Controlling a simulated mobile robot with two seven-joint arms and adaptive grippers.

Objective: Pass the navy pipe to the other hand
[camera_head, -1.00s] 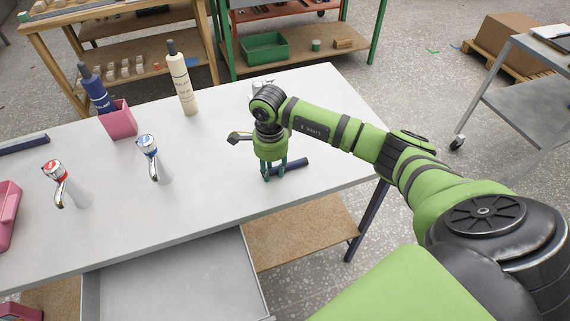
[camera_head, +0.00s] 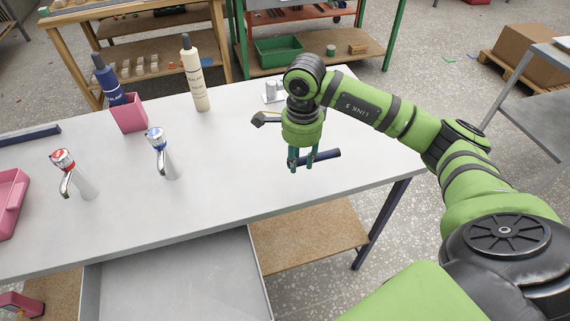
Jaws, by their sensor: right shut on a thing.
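The navy pipe (camera_head: 328,155) is held crosswise between the fingers of my right gripper (camera_head: 303,162) over the right part of the white table (camera_head: 232,165). The gripper points down and is shut on the pipe, with the longer visible end sticking out to the right. The pipe seems a little above the table top, but the gap is hard to judge. My left gripper is not in view.
Two chrome taps (camera_head: 160,155) (camera_head: 75,175) stand on the table's left half. A pink holder with a navy bottle (camera_head: 108,80) and a cream bottle (camera_head: 194,75) stand behind. A dark bar (camera_head: 28,135) lies at far left. The table's middle is clear.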

